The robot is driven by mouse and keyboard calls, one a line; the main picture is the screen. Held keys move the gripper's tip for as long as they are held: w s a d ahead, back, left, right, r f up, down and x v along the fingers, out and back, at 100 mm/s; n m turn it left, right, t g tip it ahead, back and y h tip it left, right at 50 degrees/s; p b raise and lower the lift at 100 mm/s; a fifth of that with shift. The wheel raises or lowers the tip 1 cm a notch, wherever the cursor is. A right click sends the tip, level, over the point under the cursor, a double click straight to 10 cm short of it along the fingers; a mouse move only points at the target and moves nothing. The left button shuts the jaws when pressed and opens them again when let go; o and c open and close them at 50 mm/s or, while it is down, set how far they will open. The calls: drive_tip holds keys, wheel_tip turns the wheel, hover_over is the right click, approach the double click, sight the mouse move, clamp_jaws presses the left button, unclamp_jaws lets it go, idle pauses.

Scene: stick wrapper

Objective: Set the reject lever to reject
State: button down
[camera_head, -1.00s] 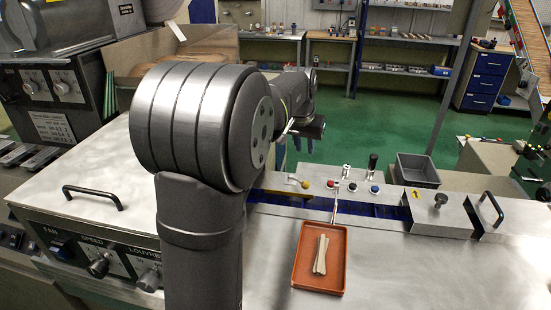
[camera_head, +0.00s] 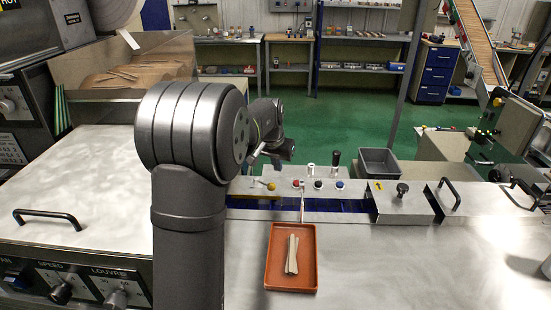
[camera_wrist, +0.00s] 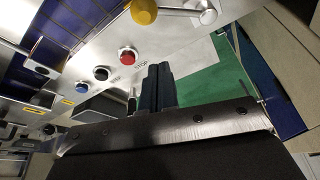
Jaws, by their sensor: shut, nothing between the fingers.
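A lever with a yellow ball knob (camera_head: 271,186) stands at the left end of a row of controls on the machine's back panel. In the wrist view the yellow knob (camera_wrist: 143,11) is at the top edge, on a metal rod running right to a round pivot (camera_wrist: 207,14). I cannot read a label for it. My gripper (camera_wrist: 158,82) is shut and empty, its dark fingers apart from the knob in the picture. In the head view my gripper (camera_head: 277,161) hangs above and behind the panel near the knob, its fingertips hard to make out.
Red (camera_head: 297,183), black (camera_head: 318,184) and blue (camera_head: 340,184) buttons sit right of the knob. A black upright handle (camera_head: 335,158) stands behind them. An orange tray (camera_head: 266,270) holds pale sticks in front. A grey bin (camera_head: 380,162) is at right. The metal top right of the tray is clear.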

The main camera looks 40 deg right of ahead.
sight(264, 183)
drive_tip(key=x, duration=0.4)
drive_tip(key=shift+s+a+f, duration=0.1)
drive_tip(key=shift+a+f, duration=0.1)
drive_tip(key=shift+a, duration=0.05)
drive_tip(key=shift+s+a+r, duration=0.15)
drive_tip(key=shift+s+a, duration=0.2)
drive_tip(key=shift+a, duration=0.35)
drive_tip(key=shift+s+a+r, duration=0.15)
drive_tip(key=shift+s+a, duration=0.2)
drive_tip(key=shift+a, duration=0.35)
